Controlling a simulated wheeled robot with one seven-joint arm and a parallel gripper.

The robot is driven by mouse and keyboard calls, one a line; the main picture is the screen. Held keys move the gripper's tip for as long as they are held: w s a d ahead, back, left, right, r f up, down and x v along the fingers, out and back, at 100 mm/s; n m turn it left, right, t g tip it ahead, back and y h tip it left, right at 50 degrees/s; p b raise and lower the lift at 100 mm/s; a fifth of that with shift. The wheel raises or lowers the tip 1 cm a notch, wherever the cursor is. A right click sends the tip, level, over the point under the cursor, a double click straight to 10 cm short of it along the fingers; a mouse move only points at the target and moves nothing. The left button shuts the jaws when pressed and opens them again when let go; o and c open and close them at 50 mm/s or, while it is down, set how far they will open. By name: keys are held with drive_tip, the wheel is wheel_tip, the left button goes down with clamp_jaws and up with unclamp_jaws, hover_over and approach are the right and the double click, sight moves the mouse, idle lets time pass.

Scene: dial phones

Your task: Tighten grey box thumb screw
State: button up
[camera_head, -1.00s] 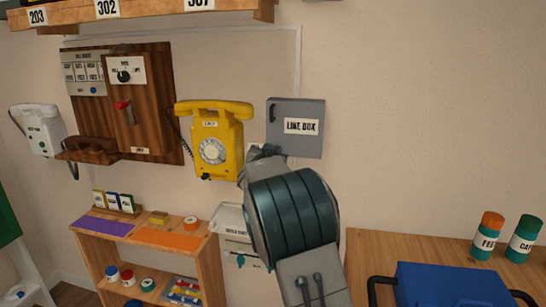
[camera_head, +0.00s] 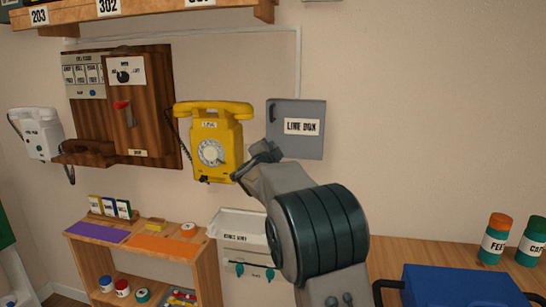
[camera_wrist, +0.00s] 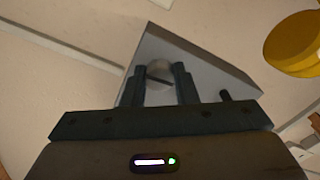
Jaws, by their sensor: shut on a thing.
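The grey box (camera_head: 305,112), labelled "LINE BOX", is fixed to the wall right of the yellow phone. In the wrist view the grey box (camera_wrist: 215,72) fills the upper middle, and a small round thumb screw (camera_wrist: 159,69) shows on it. My gripper (camera_wrist: 161,75) has its two dark fingers on either side of the screw, shut on it. In the head view my gripper (camera_head: 255,155) is at the box's lower left corner. The screw is hidden there.
The yellow dial phone (camera_head: 211,150) hangs close to the left of my gripper. A pale unit (camera_head: 245,226) with teal knobs is below, beside a wooden shelf (camera_head: 208,265). A blue case (camera_head: 465,287) and several cans stand on the table at right.

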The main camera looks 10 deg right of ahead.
drive_tip(key=shift+f+m, duration=0.1)
drive_tip(key=shift+m, duration=0.4)
drive_tip(key=o, duration=1)
drive_tip(key=b+v, duration=0.1)
drive_tip(key=v, duration=1.3)
